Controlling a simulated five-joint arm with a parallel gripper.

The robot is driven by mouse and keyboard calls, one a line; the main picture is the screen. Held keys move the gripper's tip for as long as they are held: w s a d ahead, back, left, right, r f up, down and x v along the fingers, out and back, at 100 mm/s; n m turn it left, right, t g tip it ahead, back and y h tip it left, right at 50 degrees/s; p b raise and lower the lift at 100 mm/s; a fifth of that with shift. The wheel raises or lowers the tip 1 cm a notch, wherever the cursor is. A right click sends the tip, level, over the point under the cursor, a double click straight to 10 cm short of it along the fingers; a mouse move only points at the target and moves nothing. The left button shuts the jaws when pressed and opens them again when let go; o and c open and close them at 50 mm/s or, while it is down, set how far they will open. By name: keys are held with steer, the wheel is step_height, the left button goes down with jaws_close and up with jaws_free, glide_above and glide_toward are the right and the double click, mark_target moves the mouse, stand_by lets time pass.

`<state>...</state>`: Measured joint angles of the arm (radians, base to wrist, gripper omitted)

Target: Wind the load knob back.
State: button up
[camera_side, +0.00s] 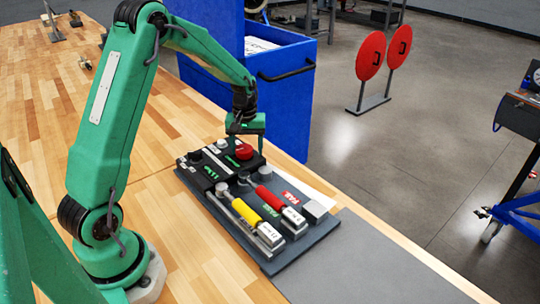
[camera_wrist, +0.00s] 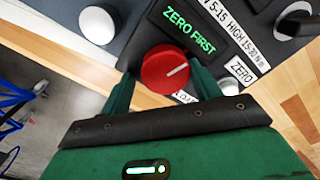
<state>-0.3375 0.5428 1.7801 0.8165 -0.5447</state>
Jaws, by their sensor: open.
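The red round knob (camera_side: 244,152) sits on a black control box (camera_side: 206,170) on the grey board. In the wrist view the red knob (camera_wrist: 165,70) has a white pointer line slanting up and right; the label below it is partly hidden and seems to begin "LO". My gripper (camera_side: 246,143) is open, pointing down over the knob. In the wrist view my gripper (camera_wrist: 161,76) has one finger on each side of the knob's near part; I cannot tell whether they touch it. A display (camera_wrist: 188,30) on the box reads "ZERO FIRST" in green.
A white round knob (camera_wrist: 98,25) and a "ZERO" label (camera_wrist: 240,69) flank the red knob. Yellow (camera_side: 246,212) and red (camera_side: 270,198) handled tools lie on the board's near side. A blue cabinet (camera_side: 285,85) stands behind the bench.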

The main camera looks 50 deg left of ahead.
mark_target(246, 147)
steer(key=shift+s+r, duration=0.1)
steer(key=shift+s, duration=0.15)
steer(key=shift+o, duration=1.1)
steer(key=shift+w+r, duration=0.1)
steer(key=shift+r, duration=0.4)
steer(key=shift+w+a+r, duration=0.1)
steer(key=shift+r, duration=1.85)
steer(key=shift+c, duration=1.1)
steer(key=shift+s+r+n, duration=0.2)
steer(key=shift+r+n, duration=0.7)
steer(key=shift+r, duration=0.55)
steer(key=shift+f, duration=0.15)
